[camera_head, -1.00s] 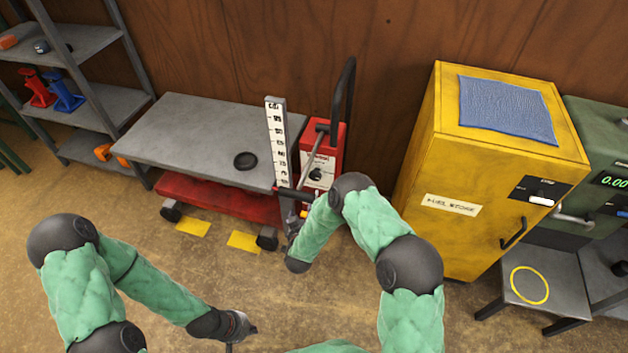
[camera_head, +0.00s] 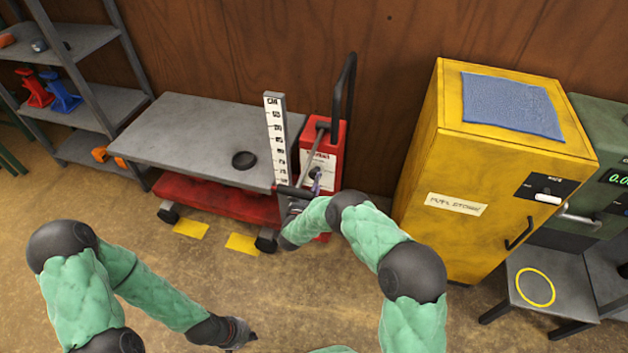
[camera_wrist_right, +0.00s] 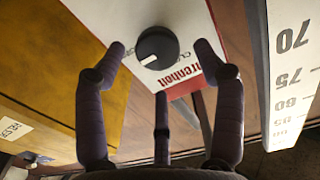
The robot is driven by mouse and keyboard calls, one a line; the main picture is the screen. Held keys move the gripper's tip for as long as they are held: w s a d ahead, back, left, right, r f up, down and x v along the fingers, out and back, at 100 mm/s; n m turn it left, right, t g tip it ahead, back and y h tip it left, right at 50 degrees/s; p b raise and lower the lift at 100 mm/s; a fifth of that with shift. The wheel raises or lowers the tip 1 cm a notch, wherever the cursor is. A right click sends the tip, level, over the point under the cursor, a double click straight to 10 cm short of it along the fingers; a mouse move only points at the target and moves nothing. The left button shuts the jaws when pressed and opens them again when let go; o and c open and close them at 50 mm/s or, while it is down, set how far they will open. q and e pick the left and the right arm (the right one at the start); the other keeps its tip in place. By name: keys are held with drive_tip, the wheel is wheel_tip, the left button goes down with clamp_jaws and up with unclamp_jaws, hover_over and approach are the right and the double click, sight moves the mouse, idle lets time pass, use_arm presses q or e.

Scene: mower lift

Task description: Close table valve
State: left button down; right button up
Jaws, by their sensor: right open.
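The table valve is a round black knob (camera_wrist_right: 157,47) with a white mark, on a white and red panel (camera_wrist_right: 185,15). In the right wrist view the mark points to the lower left, and lettering starting "CLO" stands right of the knob. In the head view the panel is on the red pump box (camera_head: 325,150) of the lift table (camera_head: 200,135); my right gripper (camera_head: 311,187) is in front and partly hides the knob. My right gripper (camera_wrist_right: 160,65) is open, with fingers left, right and below the knob; contact is unclear. My left gripper (camera_head: 246,337) hangs low over the floor, its fingers unclear.
A white height scale (camera_head: 275,140) stands left of the pump box, with a black handle (camera_head: 344,100) behind. A black disc (camera_head: 244,160) lies on the table top. The yellow cabinet (camera_head: 480,180) is to the right.

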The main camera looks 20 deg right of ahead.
sight(314, 175)
drive_tip(key=shift+b+x, duration=0.4)
drive_tip(key=shift+x, duration=1.2)
drive_tip(key=shift+r, duration=0.1)
drive_tip(key=c, duration=1.1)
